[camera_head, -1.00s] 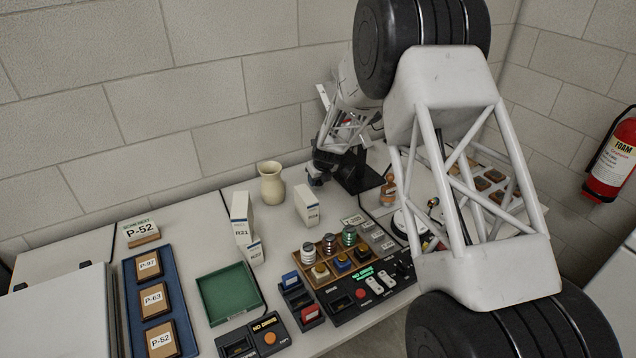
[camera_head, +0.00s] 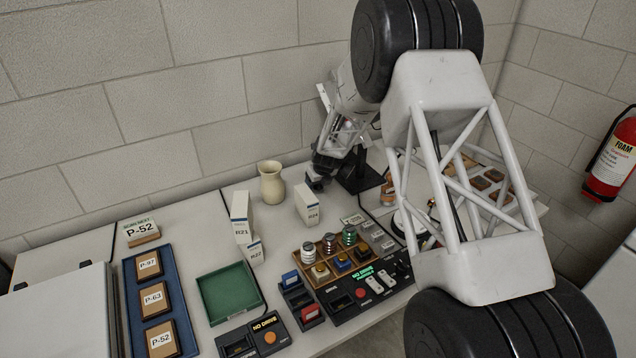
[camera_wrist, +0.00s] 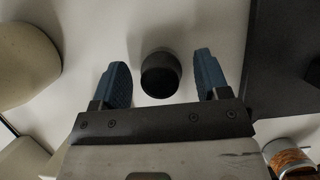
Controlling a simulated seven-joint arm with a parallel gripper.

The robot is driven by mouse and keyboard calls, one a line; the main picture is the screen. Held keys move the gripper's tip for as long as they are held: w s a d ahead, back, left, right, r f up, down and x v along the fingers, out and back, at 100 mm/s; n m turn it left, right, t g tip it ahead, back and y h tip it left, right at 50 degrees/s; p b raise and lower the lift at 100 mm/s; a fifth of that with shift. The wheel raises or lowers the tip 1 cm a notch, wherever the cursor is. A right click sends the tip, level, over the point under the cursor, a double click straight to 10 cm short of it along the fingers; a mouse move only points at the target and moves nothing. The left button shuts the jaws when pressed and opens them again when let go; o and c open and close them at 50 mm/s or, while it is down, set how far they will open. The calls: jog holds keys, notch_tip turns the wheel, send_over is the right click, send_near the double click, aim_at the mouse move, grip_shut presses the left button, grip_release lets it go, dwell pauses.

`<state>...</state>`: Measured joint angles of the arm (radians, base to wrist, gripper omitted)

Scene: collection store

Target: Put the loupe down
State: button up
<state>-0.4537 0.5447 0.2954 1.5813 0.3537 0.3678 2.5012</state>
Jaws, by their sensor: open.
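The loupe, a small dark round piece (camera_wrist: 161,74), stands on the white worktop in the wrist view. My gripper (camera_wrist: 161,60) is open, with one blue-padded finger on each side of the loupe. A gap shows between the loupe and each finger, so it is not gripped. In the head view my gripper is low over the back of the worktop, right of the cream vase; the loupe cannot be made out clearly there.
The cream vase (camera_head: 271,182) stands close on the left, with white boxes (camera_head: 307,205) in front. A dark flat plate (camera_wrist: 288,70) lies right of the loupe. A green tray (camera_head: 228,292) and labelled blocks (camera_head: 153,300) are farther left. Bare worktop surrounds the loupe.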

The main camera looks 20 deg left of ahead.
jog(key=shift+r, duration=0.1)
jog(key=v, duration=1.2)
dwell(0.9)
jog(key=shift+r, duration=0.15)
